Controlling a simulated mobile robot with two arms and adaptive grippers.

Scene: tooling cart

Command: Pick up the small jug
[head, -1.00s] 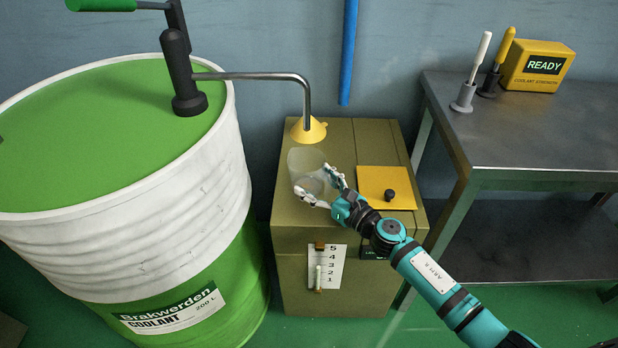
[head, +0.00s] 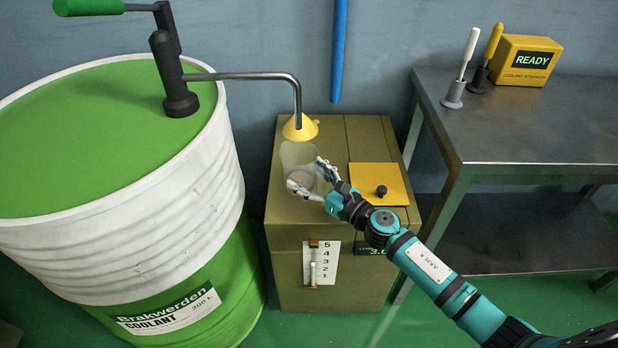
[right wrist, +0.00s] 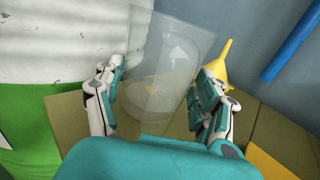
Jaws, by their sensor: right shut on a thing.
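The small jug (head: 299,160) is a clear, see-through vessel over the top of the olive cabinet, just in front of the yellow funnel (head: 300,128). It also shows in the right wrist view (right wrist: 165,60), large between my fingers. My right gripper (head: 305,178) is shut on the jug, with one finger on each side of it. Its fingers also show in the right wrist view (right wrist: 158,88). I cannot tell whether the jug's base touches the cabinet top. My left gripper is not in view.
A green and white coolant drum (head: 215,165) with a pump stands left. The olive cabinet (head: 283,205) has a yellow lid plate (head: 378,178) and a level scale (head: 318,262). A metal table (head: 540,140) at right holds a yellow READY box (head: 528,62) and two handled tools in holders.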

